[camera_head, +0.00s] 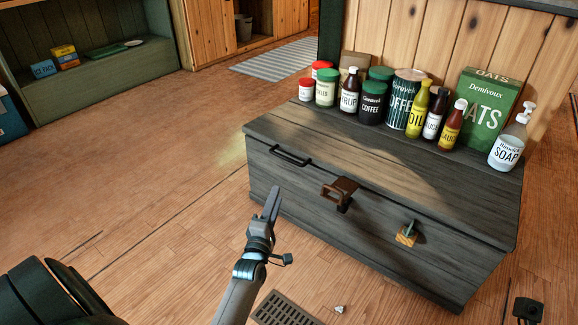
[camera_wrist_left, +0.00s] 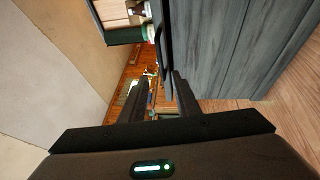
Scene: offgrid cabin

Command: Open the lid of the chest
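The grey wooden chest (camera_head: 275,182) stands against the wall with its lid (camera_head: 350,150) down. A black bar handle (camera_head: 290,157) is at the left of its front, a brown latch (camera_head: 340,192) in the middle, and a small yellowish piece with a green stem (camera_head: 407,236) further right. My left gripper (camera_head: 272,203) is in front of the chest, below the bar handle, seen edge-on. In the left wrist view its fingers (camera_wrist_left: 160,90) are apart, with the chest's grey planks (camera_wrist_left: 215,50) close at right. I cannot tell whether it touches the chest.
Several jars, bottles, a green oats box (camera_head: 487,112) and a soap bottle (camera_head: 511,140) stand along the back of the chest top. A floor vent (camera_head: 285,310) lies in front. The wooden floor at left is clear; a green bench (camera_head: 100,90) is at far left.

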